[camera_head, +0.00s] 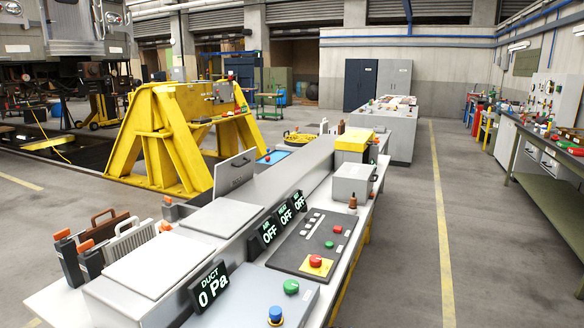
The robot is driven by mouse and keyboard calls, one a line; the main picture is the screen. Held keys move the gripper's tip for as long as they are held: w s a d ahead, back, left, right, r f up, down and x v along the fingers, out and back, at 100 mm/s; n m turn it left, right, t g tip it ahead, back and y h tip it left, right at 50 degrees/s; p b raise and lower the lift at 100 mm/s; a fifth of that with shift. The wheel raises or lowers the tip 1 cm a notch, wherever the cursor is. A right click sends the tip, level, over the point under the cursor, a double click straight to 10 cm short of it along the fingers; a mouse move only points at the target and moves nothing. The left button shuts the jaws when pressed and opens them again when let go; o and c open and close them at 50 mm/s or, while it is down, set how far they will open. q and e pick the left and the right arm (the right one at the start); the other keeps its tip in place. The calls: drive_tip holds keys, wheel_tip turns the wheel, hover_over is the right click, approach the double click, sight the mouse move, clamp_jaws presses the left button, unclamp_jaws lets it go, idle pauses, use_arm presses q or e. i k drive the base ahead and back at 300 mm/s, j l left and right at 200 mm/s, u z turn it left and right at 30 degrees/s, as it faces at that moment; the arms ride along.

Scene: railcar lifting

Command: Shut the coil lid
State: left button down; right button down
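A long grey duct housing (228,240) runs along the bench. A grey lid panel (236,172) with a dark handle and a small label stands raised and tilted up at its far part; the label is too small to read surely, so I cannot tell if this is the coil lid. Two flat light-grey lids, a near one (146,266) and a middle one (222,217), lie down on the housing. What lies behind the raised panel is hidden. Neither of my grippers is in view.
A control panel (318,243) with buttons, "OFF" displays (270,230) and a "DUCT 0 Pa" display (209,287) fill the bench's right side. Handled filter frames (128,240) and orange-capped black posts (68,258) stand at left. A yellow stand (165,135) is behind. The right aisle floor is clear.

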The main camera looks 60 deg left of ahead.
sight(232, 173)
drive_tip(key=i+l+u, duration=0.1)
drive_tip(key=i+u, duration=0.3)
drive_tip(key=i+l+u, duration=0.35)
drive_tip(key=i, duration=0.25)
drive_tip(key=i+u, duration=0.2)
drive_tip(key=u, duration=0.25)
drive_tip(key=i+l+u, duration=0.1)
drive_tip(key=i+u, duration=0.15)
drive_tip(key=u, duration=0.15)
drive_tip(key=i+l+u, duration=0.1)
drive_tip(key=u, duration=0.35)
drive_tip(key=i+l+u, duration=0.25)
drive_tip(key=u, duration=0.15)
drive_tip(key=i+l+u, duration=0.15)
drive_tip(key=u, duration=0.3)
drive_tip(key=l, duration=0.1)
